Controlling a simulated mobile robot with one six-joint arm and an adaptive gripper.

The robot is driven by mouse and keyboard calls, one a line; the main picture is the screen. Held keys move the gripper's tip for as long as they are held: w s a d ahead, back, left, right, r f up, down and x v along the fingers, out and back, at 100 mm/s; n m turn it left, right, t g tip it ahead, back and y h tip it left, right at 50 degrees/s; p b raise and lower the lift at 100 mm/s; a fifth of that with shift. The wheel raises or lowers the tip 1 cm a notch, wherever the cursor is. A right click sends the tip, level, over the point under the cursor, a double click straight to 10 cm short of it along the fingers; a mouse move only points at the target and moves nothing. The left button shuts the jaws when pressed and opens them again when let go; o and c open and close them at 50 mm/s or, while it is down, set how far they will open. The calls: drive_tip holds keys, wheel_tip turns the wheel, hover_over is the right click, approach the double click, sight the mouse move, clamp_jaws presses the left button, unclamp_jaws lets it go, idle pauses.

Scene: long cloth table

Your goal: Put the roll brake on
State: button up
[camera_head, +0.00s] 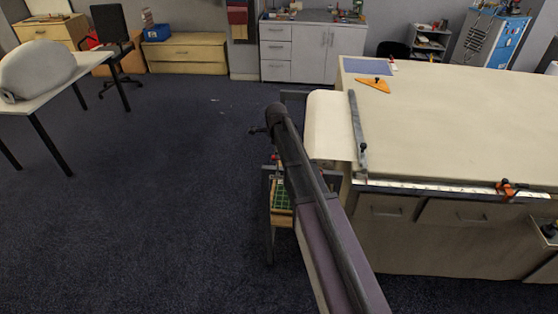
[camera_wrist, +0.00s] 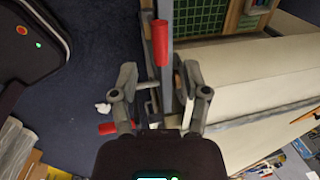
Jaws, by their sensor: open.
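A red lever handle (camera_wrist: 160,42) stands on the grey frame at the end of the cloth table in the wrist view. A second red handle (camera_wrist: 107,128) lies lower left. I cannot tell which handle belongs to the roll brake, or whether it is on. The cream cloth roll (camera_head: 328,125) hangs at the table's near-left end; it also shows at right in the wrist view (camera_wrist: 275,96). My gripper (camera_wrist: 161,76) is open, with one finger on each side of the upper handle's lower end in the picture. Contact is not clear. In the head view my arm hides most of this area.
The long cloth table (camera_head: 450,110) fills the right side, with a metal bar (camera_head: 357,130) and orange triangle (camera_head: 373,85) on it. A green gridded panel (camera_head: 282,196) sits under the roll. Floor (camera_head: 150,190) to the left is clear.

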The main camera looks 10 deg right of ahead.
sight(278, 166)
drive_tip(key=shift+w+d+f+b, duration=0.1)
drive_tip(key=shift+w+f+b, duration=0.1)
drive_tip(key=shift+f+b, duration=0.7)
drive_tip(key=shift+w+d+f+b, duration=0.1)
drive_tip(key=shift+w+f+b, duration=0.05)
drive_tip(key=shift+f+b, duration=0.7)
drive_tip(key=shift+f, duration=0.15)
clamp_jaws()
